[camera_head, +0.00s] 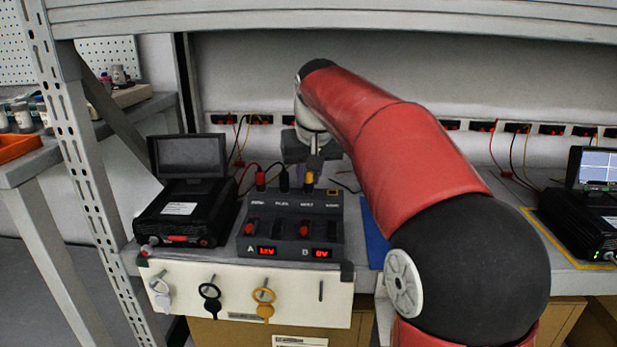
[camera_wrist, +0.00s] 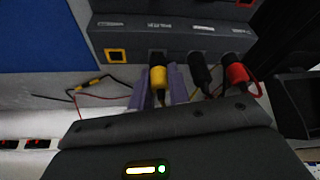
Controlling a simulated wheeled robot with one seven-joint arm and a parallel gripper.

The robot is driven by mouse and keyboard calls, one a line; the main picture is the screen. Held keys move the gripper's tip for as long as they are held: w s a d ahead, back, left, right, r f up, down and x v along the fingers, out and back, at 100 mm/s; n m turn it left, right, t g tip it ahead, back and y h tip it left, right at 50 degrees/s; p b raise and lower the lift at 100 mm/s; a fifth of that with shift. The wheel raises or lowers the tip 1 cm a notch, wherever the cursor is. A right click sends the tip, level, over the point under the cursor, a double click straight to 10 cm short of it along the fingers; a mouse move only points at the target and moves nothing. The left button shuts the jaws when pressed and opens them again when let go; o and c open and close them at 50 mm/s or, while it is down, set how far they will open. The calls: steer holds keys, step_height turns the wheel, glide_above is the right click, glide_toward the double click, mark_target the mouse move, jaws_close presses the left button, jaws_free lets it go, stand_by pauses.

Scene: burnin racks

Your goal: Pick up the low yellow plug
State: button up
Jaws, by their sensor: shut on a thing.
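The yellow plug (camera_head: 308,178) stands at the rear edge of the dark power box (camera_head: 290,217), beside a black plug (camera_head: 284,178) and a red plug (camera_head: 260,178). In the wrist view the yellow plug (camera_wrist: 158,78) lies between the two purplish fingers of my gripper (camera_wrist: 159,88), which is shut on it. The plug's end still meets the box's edge there; whether it is seated in its socket I cannot tell. In the head view my gripper (camera_head: 313,163) is above and behind the plug, its fingers mostly hidden.
A black instrument with a screen (camera_head: 188,180) stands left of the box. Yellow, black and white keyed tags hang on the white front panel (camera_head: 245,275). A blue mat (camera_head: 375,232) lies right of the box. Loose thin cables (camera_wrist: 95,88) lie behind it. A shelf beam (camera_head: 330,20) spans above.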

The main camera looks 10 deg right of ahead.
mark_target(310, 172)
steer(key=v, duration=0.3)
steer(key=shift+w+r+p, duration=0.1)
steer(key=shift+w+p, duration=0.05)
steer(key=shift+p, duration=0.15)
steer(key=s+b, duration=0.1)
steer(key=s, duration=1.6)
steer(key=shift+s, duration=0.15)
